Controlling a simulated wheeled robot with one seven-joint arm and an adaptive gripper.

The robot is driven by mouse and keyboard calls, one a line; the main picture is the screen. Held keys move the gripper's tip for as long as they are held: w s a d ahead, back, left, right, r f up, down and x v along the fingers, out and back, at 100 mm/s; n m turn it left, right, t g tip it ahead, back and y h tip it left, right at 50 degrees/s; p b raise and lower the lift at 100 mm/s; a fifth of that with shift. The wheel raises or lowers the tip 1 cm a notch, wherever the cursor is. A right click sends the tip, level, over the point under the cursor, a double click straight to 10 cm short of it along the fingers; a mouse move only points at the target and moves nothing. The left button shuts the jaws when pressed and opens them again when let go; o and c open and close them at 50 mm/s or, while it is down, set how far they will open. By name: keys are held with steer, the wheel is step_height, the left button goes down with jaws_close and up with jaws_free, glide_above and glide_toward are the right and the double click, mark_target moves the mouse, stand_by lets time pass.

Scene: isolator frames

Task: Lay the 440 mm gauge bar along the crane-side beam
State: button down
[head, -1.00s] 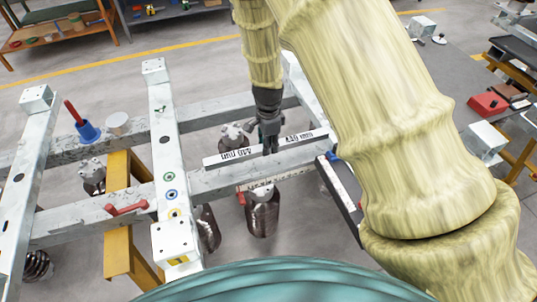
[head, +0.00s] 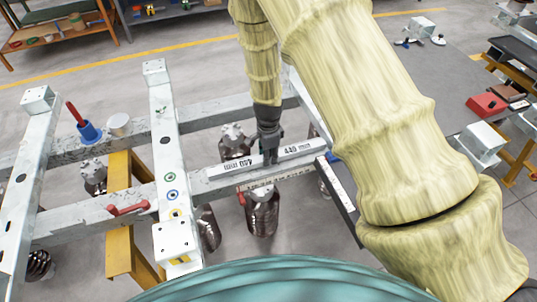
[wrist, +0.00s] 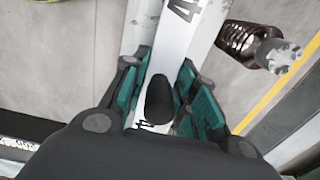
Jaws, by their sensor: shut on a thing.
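The gauge bar (head: 236,168) is a long white bar with "440 mm" printed near both ends. My gripper (head: 269,160) is shut on its middle from above. In the head view the bar runs lengthwise over the near grey beam (head: 200,188), roughly parallel to it; I cannot tell whether it touches the beam. In the wrist view the bar (wrist: 183,30) passes between the teal finger pads of my gripper (wrist: 160,95), with a pale beam (wrist: 143,25) beside and below it. My gripper hides the middle of the bar.
A far parallel beam (head: 200,112) and a cross beam (head: 165,125) make up the frame. Dark ribbed cylinders (head: 262,212) stand below the near beam.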

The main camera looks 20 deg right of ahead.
steer(key=c, duration=1.1)
jaws_free()
steer(key=shift+f, duration=0.15)
steer(key=shift+r+b, duration=1)
steer(key=shift+r, duration=5.15)
